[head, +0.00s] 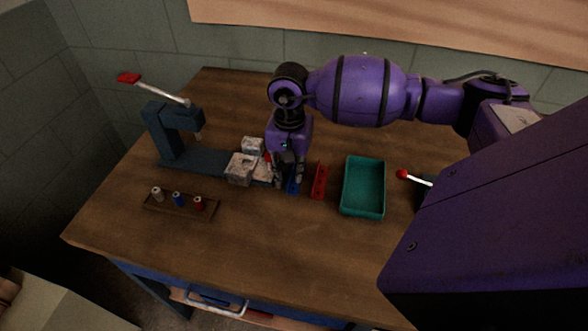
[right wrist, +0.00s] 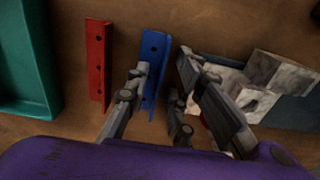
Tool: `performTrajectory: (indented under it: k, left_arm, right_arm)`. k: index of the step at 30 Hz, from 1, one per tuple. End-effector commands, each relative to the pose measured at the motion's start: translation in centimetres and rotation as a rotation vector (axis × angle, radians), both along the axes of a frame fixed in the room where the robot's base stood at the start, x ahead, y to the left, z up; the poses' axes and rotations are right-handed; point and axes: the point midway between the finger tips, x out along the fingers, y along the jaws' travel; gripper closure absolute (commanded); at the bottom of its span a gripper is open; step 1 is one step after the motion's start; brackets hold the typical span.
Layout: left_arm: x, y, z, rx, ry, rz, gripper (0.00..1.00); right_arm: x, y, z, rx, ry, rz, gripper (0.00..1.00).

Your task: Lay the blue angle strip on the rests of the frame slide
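The blue angle strip (head: 293,186) stands on the table just right of the pale grey blocks, partly hidden by my right gripper (head: 288,178). In the right wrist view the strip (right wrist: 155,52) shows a row of dark holes. My right gripper (right wrist: 162,62) is open, its fingers either side of the strip's near part; the left finger overlaps its edge in the picture. Whether they touch it I cannot tell. The pale blocks (head: 240,169), seemingly the slide's rests, sit at the right end of the dark blue base (head: 196,161). My left gripper is out of view.
A red angle strip (head: 318,181) lies close right of the blue one, then a teal tray (head: 348,196). A lever press (head: 172,135) stands left. A wooden rack (head: 168,206) holds small coloured pieces. The table's front is clear.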

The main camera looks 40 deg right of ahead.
Motion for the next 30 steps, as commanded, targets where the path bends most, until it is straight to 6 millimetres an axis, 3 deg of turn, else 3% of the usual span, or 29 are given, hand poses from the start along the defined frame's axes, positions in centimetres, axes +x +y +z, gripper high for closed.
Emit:
performTrajectory:
  k: [4,19,26,30]
  left_arm:
    - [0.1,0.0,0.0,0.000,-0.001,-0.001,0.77]
    - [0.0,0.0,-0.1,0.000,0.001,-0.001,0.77]
    - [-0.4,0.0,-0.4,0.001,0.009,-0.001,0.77]
    - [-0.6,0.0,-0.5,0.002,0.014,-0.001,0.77]
  right_arm:
    - [0.0,0.0,0.0,0.000,0.000,0.000,1.00]
    - [0.1,0.0,0.6,0.001,-0.002,0.000,1.00]
    - [0.0,-0.1,3.5,-0.002,-0.004,0.000,1.00]
    - [-2.8,0.0,6.5,-0.005,-0.003,0.003,1.00]
